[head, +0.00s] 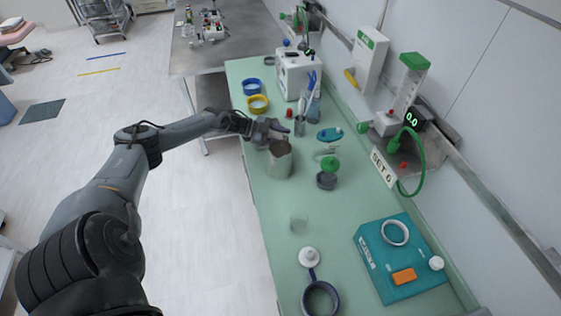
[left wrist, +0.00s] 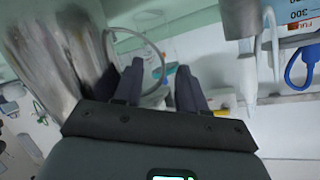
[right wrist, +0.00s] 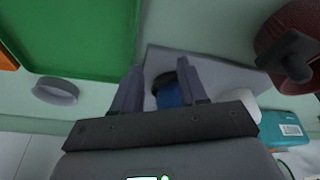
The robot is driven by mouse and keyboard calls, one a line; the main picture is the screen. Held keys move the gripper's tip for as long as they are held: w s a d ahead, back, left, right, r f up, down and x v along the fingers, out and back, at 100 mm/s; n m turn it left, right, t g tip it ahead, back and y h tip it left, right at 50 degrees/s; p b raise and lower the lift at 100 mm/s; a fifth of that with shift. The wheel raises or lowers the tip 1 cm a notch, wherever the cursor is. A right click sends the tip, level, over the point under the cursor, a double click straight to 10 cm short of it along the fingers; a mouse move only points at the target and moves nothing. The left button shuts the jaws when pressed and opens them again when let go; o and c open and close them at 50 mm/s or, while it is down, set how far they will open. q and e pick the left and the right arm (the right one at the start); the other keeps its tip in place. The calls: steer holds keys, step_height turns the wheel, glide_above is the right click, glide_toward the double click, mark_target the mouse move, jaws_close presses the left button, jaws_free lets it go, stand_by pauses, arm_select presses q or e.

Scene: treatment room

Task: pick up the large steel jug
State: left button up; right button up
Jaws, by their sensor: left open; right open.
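The large steel jug (head: 279,162) stands upright on the green bench, near its left edge in the head view. My left gripper (head: 272,133) is at the jug's rim on the far side, with its fingers apart. In the left wrist view the jug's steel wall (left wrist: 60,65) fills the left side, and a thin curved loop that looks like its handle (left wrist: 158,52) reaches toward the open fingers (left wrist: 160,88). I cannot tell whether the fingers touch it. My right gripper (right wrist: 161,80) is open and shows only in the right wrist view; a blue dark-topped object (right wrist: 168,96) appears between its fingers.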

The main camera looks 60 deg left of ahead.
arm_select(q)
jaws_close()
steer(key=shift+r, duration=0.15)
stand_by(1.2)
